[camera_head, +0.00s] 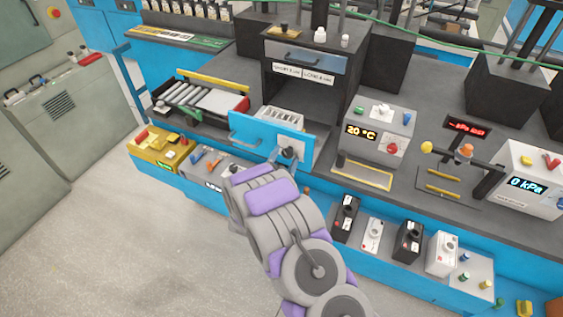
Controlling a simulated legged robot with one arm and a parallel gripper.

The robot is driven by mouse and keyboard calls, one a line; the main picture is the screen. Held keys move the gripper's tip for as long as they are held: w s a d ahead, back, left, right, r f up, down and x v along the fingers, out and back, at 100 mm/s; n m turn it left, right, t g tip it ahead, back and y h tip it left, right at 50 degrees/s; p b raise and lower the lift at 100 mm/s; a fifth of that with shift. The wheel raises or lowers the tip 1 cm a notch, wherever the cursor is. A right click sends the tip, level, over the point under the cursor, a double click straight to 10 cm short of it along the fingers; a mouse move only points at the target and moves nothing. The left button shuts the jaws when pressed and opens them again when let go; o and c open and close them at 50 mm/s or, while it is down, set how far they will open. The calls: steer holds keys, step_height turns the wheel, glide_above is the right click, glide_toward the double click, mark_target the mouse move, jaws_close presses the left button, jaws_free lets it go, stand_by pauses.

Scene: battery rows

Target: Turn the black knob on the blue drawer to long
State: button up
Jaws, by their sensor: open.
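The blue drawer (246,129) is pulled out from the dark cabinet in the middle of the bench, with a white slotted insert (283,117) inside. Its front carries a handle at the left. My gripper (288,153) is at the right half of the drawer front, at a dark knob-like part. The black knob is mostly hidden by my gripper, so its setting cannot be read. I cannot tell whether the fingers touch the knob. A white label (303,74) with two words sits above the drawer opening; the word at its right looks like "LONG".
A grey box reading 20 °C (376,135) stands right of the drawer. A roller tray (205,100) lies at the left. Several small switch boxes (409,241) line the lower front ledge. A 0 kPa unit (527,180) stands far right. The floor at left is clear.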

steer(key=p+v, duration=0.1)
steer(key=v, duration=1.6)
steer(key=shift+s+p, duration=0.2)
steer(key=shift+p, duration=0.2)
steer(key=shift+a, duration=0.15)
steer(key=w+a+r+g+y, duration=0.2)
steer(key=w+a+g+y, duration=0.3)
steer(key=g, duration=0.2)
steer(key=s+d+r+n+g+y, duration=0.2)
steer(key=s+r+n+g+y, duration=0.35)
steer(key=r, duration=0.55)
steer(key=s+d+r+n+g+h, duration=0.1)
steer(key=s+d+r+g, duration=0.1)
steer(key=s+d, duration=0.7)
steer(key=s+d+r+n+g+h, duration=0.1)
steer(key=s+d+r+g+h, duration=0.1)
steer(key=s+d, duration=0.7)
steer(key=s+d+r+n+g+h, duration=0.2)
steer(key=s+d+r+g, duration=0.2)
steer(key=s+d, duration=0.5)
steer(key=s+r, duration=0.2)
steer(key=s, duration=0.3)
